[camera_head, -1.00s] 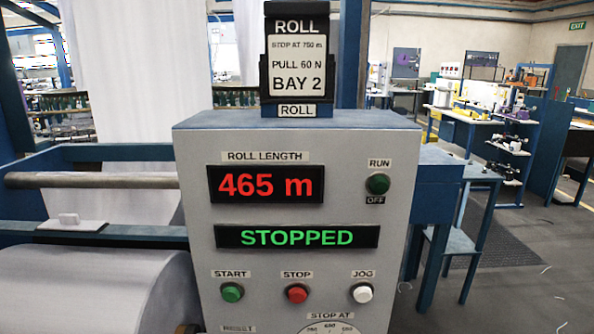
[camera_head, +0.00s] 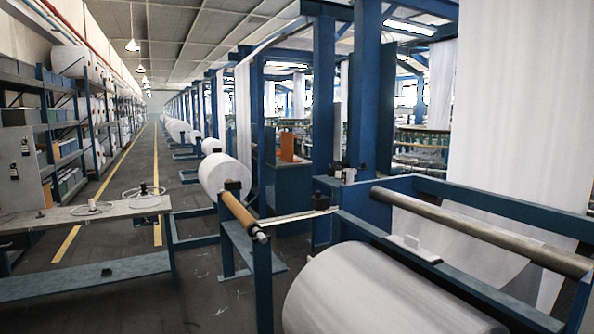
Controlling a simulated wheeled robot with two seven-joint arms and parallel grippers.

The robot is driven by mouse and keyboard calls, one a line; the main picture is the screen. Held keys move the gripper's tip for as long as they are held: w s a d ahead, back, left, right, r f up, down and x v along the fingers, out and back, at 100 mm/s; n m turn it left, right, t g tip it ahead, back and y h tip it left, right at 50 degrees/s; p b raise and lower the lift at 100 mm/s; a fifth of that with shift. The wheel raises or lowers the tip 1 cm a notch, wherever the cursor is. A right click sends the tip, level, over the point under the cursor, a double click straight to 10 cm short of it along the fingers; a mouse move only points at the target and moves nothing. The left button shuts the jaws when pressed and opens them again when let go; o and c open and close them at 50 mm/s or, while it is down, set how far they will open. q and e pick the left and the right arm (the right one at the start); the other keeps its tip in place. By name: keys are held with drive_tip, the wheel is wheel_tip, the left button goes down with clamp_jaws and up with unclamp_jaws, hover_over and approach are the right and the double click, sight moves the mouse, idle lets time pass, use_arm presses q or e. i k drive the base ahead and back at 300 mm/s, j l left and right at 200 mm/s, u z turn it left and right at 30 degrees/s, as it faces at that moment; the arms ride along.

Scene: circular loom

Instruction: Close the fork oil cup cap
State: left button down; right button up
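No fork oil cup or cap can be made out in the head view. Neither of my grippers shows in it. The view holds a blue loom frame (camera_head: 506,209) with a large white fabric roll (camera_head: 380,292) low in front. A grey metal bar (camera_head: 480,231) runs across above the roll. A small white block (camera_head: 413,244) sits on the blue rail between the bar and the roll.
A workbench (camera_head: 40,222) with reels stands at the left. A blue stand carries a brown tube (camera_head: 240,214) beside a white roll (camera_head: 224,174). Shelving (camera_head: 62,150) lines the left wall. An aisle with yellow lines (camera_head: 128,168) runs into the distance.

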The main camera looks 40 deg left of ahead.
sight(363, 165)
drive_tip(key=u, duration=0.85)
drive_tip(key=i+j, duration=0.15)
drive_tip(key=j, duration=0.2)
drive_tip(key=i+j+z, duration=0.1)
drive_tip(key=j, duration=0.2)
drive_tip(key=i+j, duration=0.2)
drive_tip(key=j, duration=0.15)
drive_tip(key=i+j, duration=0.15)
drive_tip(key=j, duration=0.2)
drive_tip(key=i+j+z, duration=0.1)
drive_tip(key=j, duration=0.25)
drive_tip(key=i+j, duration=0.2)
drive_tip(key=j, duration=0.15)
drive_tip(key=i+j+z, duration=0.1)
drive_tip(key=j, duration=0.25)
drive_tip(key=i+j+z, duration=0.1)
drive_tip(key=i+j, duration=0.7)
drive_tip(key=i+j+z, duration=0.15)
drive_tip(key=i+j, duration=0.2)
drive_tip(key=j, duration=0.25)
